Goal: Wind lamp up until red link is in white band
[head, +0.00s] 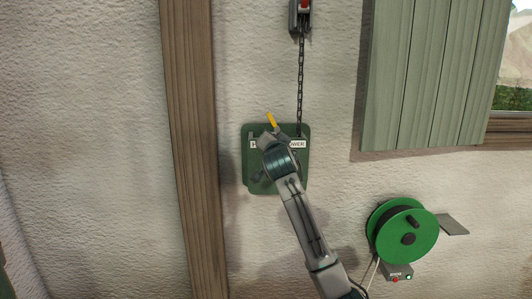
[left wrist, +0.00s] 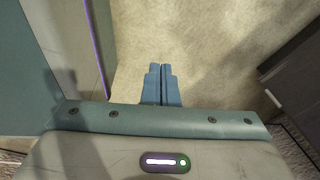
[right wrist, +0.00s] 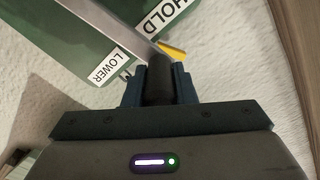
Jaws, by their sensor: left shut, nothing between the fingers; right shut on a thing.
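A green winch plate (head: 249,158) is fixed to the wall, and my right arm covers much of it. A yellow lever (head: 271,121) sticks out at its top; it also shows in the right wrist view (right wrist: 172,49), near the HOLD label (right wrist: 165,16). My right gripper (right wrist: 160,78) is shut on the dark crank grip (right wrist: 159,82), at the end of a grey crank arm. A dark chain (head: 300,75) runs up from the plate to a fitting with a red part (head: 304,4), cut off by the top edge. I cannot make out the white band or lamp. My left gripper (left wrist: 161,70) is shut and empty.
A wooden post (head: 188,130) stands left of the plate. A green shutter (head: 420,75) hangs at the upper right beside a window. A green reel (head: 420,245) with a small switch box (head: 397,271) sits at the lower right. Bare wall lies between them.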

